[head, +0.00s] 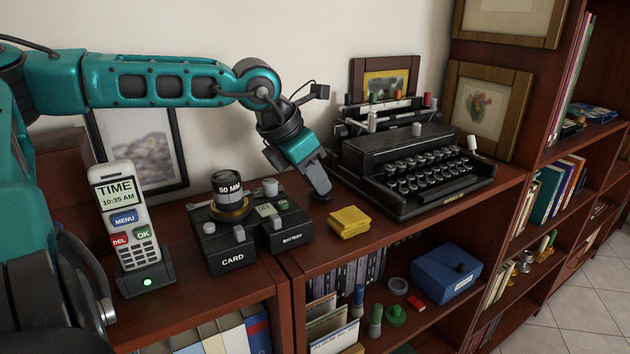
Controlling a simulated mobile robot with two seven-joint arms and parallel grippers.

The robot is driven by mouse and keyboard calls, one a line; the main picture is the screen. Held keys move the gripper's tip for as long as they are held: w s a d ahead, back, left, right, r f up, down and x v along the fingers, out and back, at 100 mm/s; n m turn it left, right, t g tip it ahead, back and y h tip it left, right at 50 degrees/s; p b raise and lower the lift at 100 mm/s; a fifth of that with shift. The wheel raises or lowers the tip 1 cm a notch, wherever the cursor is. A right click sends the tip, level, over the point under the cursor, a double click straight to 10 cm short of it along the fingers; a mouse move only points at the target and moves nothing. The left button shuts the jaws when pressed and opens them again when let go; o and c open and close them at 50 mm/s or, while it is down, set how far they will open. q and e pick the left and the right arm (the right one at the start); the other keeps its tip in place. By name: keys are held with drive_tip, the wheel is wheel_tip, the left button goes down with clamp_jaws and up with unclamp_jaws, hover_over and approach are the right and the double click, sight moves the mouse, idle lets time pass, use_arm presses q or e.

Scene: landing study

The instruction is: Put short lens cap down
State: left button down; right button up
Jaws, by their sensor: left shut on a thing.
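My left gripper (320,187) reaches down from the left over the shelf top, between the camera and the typewriter. It is shut on a small dark thing at its fingertips, which looks like the short lens cap (322,197). The fingers hide most of it. It is at or just above the wood; I cannot tell whether it touches. The black camera (218,246) stands to the left, with its lens marked 50 MM (227,187) pointing up. My right gripper is not in view.
A yellow stack of pads (349,221) lies just right of the gripper. The black typewriter (415,165) stands behind it to the right. A cordless phone (127,225) stands at left. Bare shelf top (310,240) shows in front of the gripper.

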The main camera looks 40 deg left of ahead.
use_arm(q)
drive_tip(key=shift+f, duration=0.4)
drive_tip(key=shift+f+b, duration=0.2)
drive_tip(key=shift+b, duration=0.1)
drive_tip(key=c, duration=1.1)
unclamp_jaws()
drive_tip(key=shift+r, duration=0.1)
